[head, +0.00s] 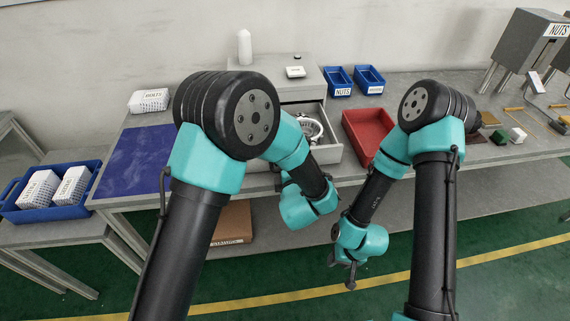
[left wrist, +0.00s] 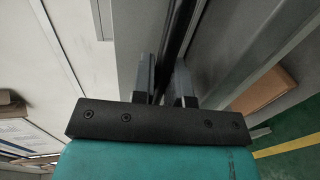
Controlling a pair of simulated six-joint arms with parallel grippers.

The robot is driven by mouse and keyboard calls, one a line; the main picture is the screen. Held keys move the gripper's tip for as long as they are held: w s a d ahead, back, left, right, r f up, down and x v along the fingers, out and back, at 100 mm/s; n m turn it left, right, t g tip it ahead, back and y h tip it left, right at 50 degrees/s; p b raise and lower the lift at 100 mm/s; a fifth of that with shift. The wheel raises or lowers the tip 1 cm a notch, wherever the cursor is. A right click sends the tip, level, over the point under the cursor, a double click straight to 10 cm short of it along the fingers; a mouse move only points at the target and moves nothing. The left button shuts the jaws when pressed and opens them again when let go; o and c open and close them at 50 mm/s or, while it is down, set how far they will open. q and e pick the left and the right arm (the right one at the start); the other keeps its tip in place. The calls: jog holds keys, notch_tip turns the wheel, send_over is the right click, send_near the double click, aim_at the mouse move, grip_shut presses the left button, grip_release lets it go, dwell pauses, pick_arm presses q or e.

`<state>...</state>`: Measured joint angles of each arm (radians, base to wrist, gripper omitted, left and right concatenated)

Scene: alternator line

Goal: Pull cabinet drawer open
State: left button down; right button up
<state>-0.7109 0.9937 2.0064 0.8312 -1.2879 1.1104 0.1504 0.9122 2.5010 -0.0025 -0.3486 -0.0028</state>
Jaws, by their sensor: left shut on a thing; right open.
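The grey cabinet (head: 268,72) stands at the back of the table. Its drawer (head: 331,153) is pulled out towards me, with a ring-shaped metal part (head: 311,128) inside. My left arm covers the drawer's left part and its handle in the head view. In the left wrist view, my left gripper (left wrist: 164,68) is shut on the dark bar handle (left wrist: 182,28) of the drawer. My right gripper (head: 351,275) is open and empty, hanging low in front of the table, apart from the drawer.
A red tray (head: 367,132) lies close to the drawer's right side. Blue bins (head: 339,82) stand behind it. A blue mat (head: 133,163) lies at left. A brown box (head: 233,222) sits beneath the table. The floor in front is clear.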

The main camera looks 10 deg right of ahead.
pick_arm(q)
jog(key=c, duration=1.1)
grip_release()
jog(key=shift+c, duration=0.2)
jog(key=v, duration=1.7)
jog(key=shift+s, duration=0.25)
jog(key=shift+w+d, duration=0.1)
